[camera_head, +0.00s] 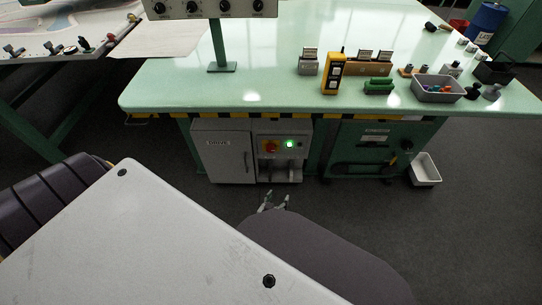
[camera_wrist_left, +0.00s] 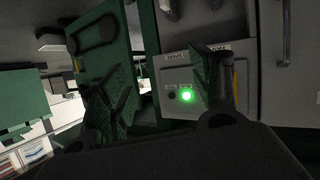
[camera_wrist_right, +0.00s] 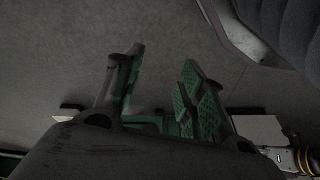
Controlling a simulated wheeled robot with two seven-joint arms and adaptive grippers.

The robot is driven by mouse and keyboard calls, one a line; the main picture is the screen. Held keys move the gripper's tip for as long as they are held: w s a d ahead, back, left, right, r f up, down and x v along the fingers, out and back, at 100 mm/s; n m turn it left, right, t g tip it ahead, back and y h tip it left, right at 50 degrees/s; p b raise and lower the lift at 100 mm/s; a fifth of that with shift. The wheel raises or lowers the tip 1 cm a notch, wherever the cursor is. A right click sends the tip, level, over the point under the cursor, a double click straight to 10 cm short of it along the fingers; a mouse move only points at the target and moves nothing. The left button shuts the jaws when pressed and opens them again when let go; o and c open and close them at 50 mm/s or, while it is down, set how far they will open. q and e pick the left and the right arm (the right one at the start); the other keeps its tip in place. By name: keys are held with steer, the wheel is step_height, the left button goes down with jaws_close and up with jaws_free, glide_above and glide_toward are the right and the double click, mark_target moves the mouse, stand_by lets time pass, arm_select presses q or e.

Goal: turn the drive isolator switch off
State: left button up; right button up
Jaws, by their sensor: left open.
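The drive isolator switch (camera_head: 270,146) is a red knob on a yellow plate, on the grey control panel under the green table. A lit green lamp (camera_head: 290,144) sits just right of it in the head view. My left gripper (camera_head: 276,196) is open and empty in front of and below the panel, apart from it. In the left wrist view the lamp (camera_wrist_left: 186,95) shows between the fingers (camera_wrist_left: 155,78); the switch is mostly hidden behind the right-hand finger, with only a yellow sliver seen. My right gripper (camera_wrist_right: 162,62) is open and empty over the floor.
A grey cabinet door marked DRIVE (camera_head: 222,155) is left of the panel, and a green machine housing (camera_head: 375,145) is right of it. The green tabletop (camera_head: 250,85) overhangs above. A white bin (camera_head: 425,170) stands on the floor. The floor before the panel is clear.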

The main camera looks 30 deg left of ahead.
mark_target(271, 150)
arm_select(q)
steer(key=w+a+r+n+t+y+b, duration=0.1)
steer(key=w+a+r+n+y+b, duration=0.4)
steer(key=a+r+n+y+b, duration=0.1)
steer(key=shift+w+a+r+t+y+b, duration=0.3)
steer(key=shift+a+r+t+y+b, duration=0.1)
steer(key=shift+a+r+y, duration=0.4)
arm_select(e)
step_height(271, 150, up, 13)
steer(key=a, duration=0.2)
steer(key=shift+f+t+y, duration=0.2)
steer(key=shift+t+y, duration=0.2)
arm_select(q)
steer(key=shift+w+f, duration=0.1)
steer(key=shift+f, duration=0.05)
steer(key=b+x, duration=0.3)
steer(key=x, duration=0.8)
steer(key=shift+w+a+b, duration=0.1)
steer(key=shift+a+b, duration=0.1)
steer(key=shift+b, duration=0.15)
steer(key=shift+b+x, duration=0.35)
steer(key=shift+x, duration=0.7)
arm_select(e)
step_height(271, 150, down, 7)
steer(key=w+a+t+y, duration=0.1)
steer(key=a, duration=0.1)
steer(key=shift+a+f, duration=0.2)
steer(key=shift+a, duration=0.15)
